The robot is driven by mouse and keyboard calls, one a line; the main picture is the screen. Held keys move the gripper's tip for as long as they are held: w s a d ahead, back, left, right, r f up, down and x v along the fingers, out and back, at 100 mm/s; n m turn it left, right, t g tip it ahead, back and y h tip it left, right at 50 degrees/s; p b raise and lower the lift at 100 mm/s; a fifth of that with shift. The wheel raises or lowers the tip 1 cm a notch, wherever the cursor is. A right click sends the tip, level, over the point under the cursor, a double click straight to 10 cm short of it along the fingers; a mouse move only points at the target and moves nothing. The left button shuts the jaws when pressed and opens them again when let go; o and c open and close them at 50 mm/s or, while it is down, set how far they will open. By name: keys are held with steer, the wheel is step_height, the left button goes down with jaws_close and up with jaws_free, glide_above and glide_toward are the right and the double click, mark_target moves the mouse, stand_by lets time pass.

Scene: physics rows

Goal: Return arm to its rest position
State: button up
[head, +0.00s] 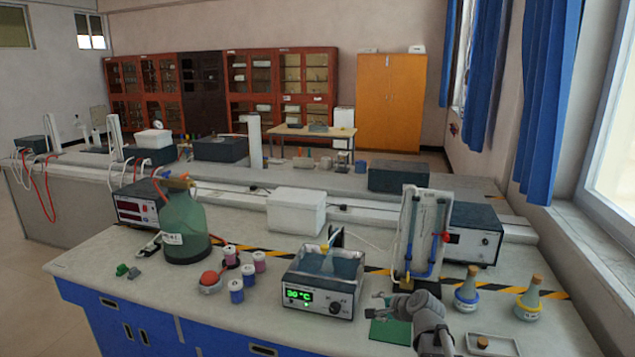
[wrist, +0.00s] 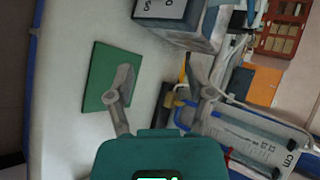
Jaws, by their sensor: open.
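My gripper (head: 386,305) is open and empty in the head view, just above a green mat (head: 390,332) near the front of the bench. My arm comes in from the lower right. In the wrist view my gripper (wrist: 165,88) has its two fingers spread apart with nothing between them. The green mat (wrist: 98,70) shows behind the left finger in that view.
A U-tube stand (head: 430,225) is close behind. Stoppered flasks (head: 467,290) and a tray (head: 492,345) lie right. A green bottle (head: 183,225) and spools (head: 236,292) stand left.

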steer(key=s+f+n+g+h+p, duration=0.1)
steer(key=s+n+g, duration=0.3)
steer(key=s, duration=0.5)
steer(key=s+f+n+g+h+p, duration=0.1)
steer(key=s+f+n+g+h, duration=0.3)
steer(key=s+n, duration=0.5)
steer(key=shift+s+n+g+h, duration=0.3)
steer(key=shift+s+g, duration=0.3)
steer(key=shift+a, duration=0.1)
stand_by(5.5)
